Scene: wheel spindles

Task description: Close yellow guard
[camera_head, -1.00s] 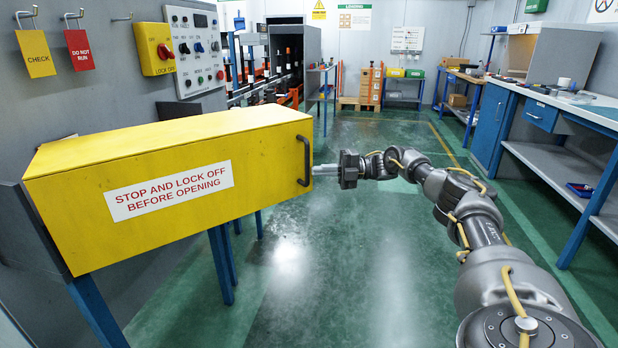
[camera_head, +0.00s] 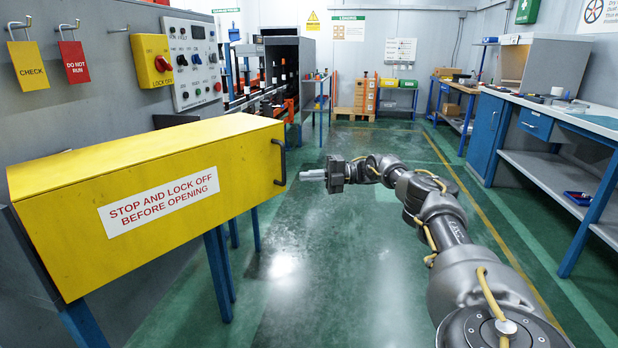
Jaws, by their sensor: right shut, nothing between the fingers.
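The yellow guard (camera_head: 90,190) is a long box on blue legs at the left, with a white sign reading "STOP AND LOCK OFF BEFORE OPENING". Its dark handle (camera_head: 281,162) is on the right end. My right gripper (camera_head: 303,175) is shut and empty, a little to the right of the handle, with its fingertips pointing left toward it. A small gap shows between fingertips and handle. The inside of the guard is hidden. My left gripper is not in view.
A control panel (camera_head: 193,62) and a yellow lock-off box (camera_head: 152,60) are on the grey wall behind the guard. A workbench (camera_head: 545,168) with blue legs runs along the right. The green floor (camera_head: 330,270) between them is clear.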

